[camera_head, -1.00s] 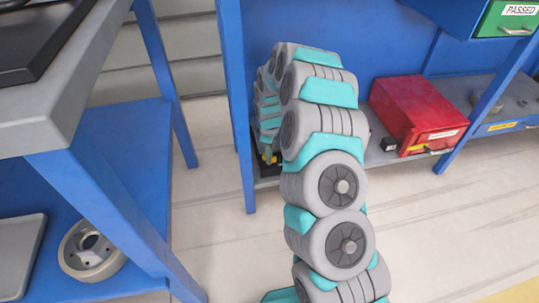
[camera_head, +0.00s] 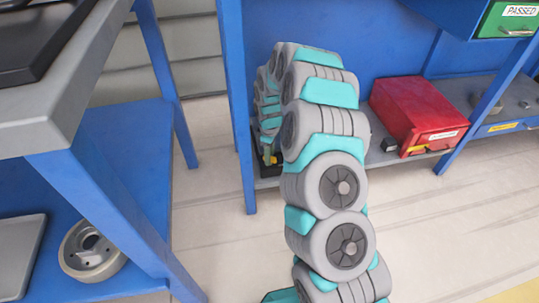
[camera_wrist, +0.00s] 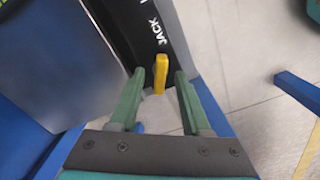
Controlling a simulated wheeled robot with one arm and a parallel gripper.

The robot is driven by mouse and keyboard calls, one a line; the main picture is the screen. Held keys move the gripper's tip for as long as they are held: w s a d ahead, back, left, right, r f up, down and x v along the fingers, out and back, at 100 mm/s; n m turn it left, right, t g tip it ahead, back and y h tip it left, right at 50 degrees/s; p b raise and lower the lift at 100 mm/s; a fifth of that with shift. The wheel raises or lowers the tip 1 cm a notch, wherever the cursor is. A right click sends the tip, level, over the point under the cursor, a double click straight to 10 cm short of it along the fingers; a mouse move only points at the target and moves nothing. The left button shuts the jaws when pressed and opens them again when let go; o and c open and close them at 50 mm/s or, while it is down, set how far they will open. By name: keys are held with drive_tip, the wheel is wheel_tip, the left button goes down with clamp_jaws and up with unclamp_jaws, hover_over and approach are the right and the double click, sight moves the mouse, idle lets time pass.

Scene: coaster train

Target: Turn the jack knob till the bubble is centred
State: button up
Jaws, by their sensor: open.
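The jack knob (camera_wrist: 160,73) is a yellow lever-like piece at the edge of a black strip (camera_wrist: 150,32) lettered "JACK" in the wrist view. My gripper (camera_wrist: 160,80) has green fingers, open, one on each side of the knob with gaps visible. The knob sits between the fingertips and does not look gripped. A flat grey plate (camera_wrist: 62,55) lies to the left of the strip. No bubble or vial can be made out in either view.
A blue bench shelf carries a red box (camera_head: 415,112) right of my arm. A green box (camera_head: 508,20) labelled "PASSED" is at upper right. A grey-topped blue table (camera_head: 60,130) stands at left, with a metal wheel (camera_head: 92,252) on its lower shelf. Pale floor lies between.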

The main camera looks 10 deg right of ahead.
wheel_tip(320, 180, up, 8)
drive_tip(key=shift+f, duration=0.2)
drive_tip(key=shift+r, duration=0.1)
idle(0.4)
drive_tip(key=s+a+r+m+p, duration=0.2)
drive_tip(key=s+r+m, duration=0.3)
drive_tip(key=s+r, duration=1.3)
drive_tip(key=s+d+r+m+g+p, duration=0.1)
drive_tip(key=s+m, duration=0.6)
drive_tip(key=s, duration=1.9)
wheel_tip(320, 180, up, 2)
drive_tip(key=shift+d+r+g, duration=0.1)
drive_tip(key=shift+d+g, duration=0.3)
drive_tip(key=shift+d, duration=0.1)
drive_tip(key=shift+s, duration=0.1)
